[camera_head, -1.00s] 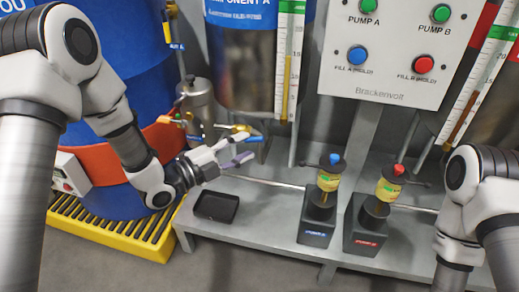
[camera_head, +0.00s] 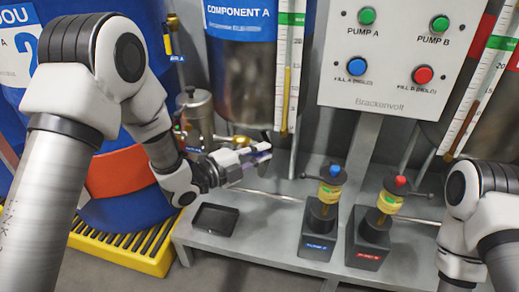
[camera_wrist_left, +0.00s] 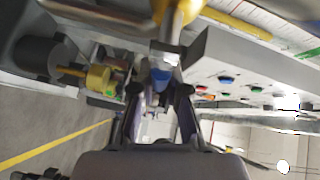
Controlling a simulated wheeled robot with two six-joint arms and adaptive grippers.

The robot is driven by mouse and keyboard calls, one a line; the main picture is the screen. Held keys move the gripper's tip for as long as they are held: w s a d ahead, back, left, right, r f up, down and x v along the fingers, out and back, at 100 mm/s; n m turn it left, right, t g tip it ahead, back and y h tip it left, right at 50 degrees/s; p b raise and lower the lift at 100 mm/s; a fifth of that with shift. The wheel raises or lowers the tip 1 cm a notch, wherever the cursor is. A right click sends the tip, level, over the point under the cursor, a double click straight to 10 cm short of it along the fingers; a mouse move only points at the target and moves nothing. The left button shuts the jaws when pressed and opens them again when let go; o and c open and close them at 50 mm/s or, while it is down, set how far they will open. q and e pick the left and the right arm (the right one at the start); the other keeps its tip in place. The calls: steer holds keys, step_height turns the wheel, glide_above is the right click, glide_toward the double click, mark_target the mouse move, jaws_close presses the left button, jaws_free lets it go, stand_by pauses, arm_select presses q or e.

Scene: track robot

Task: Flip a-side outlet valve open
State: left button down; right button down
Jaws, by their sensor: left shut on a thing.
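The a-side outlet valve sits under the COMPONENT A tank (camera_head: 245,75). My left gripper (camera_head: 264,152) is at it in the head view, just below the tank's bottom, and largely hides it. In the left wrist view, the fingers (camera_wrist_left: 160,100) are on either side of the valve's blue-and-grey handle (camera_wrist_left: 162,76), and the gripper is shut on it. A brass-coloured pipe (camera_wrist_left: 178,14) runs above the handle there. Whether the handle is turned open or closed cannot be told. My right arm stands at the right edge of the head view; its gripper is out of frame.
Pump A (camera_head: 322,215) and pump B (camera_head: 375,220) stand on the grey bench, right of my left gripper. A black tray (camera_head: 214,219) lies below it. A control panel (camera_head: 392,50) is above, a blue drum (camera_head: 110,120) at left. A metal canister (camera_head: 195,112) stands close behind my left forearm.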

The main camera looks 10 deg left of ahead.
arm_select(q)
steer(key=shift+d+f+m+y, duration=0.1)
steer(key=shift+f+m+y, duration=0.05)
steer(key=shift+m+y, duration=0.25)
steer(key=shift+f+m+g, duration=0.3)
steer(key=shift+f+g, duration=0.1)
steer(key=shift+g, duration=0.1)
steer(key=c, duration=1.2)
jaws_free()
steer(key=shift+o, duration=0.2)
steer(key=v, duration=1.2)
steer(key=shift+s, duration=0.1)
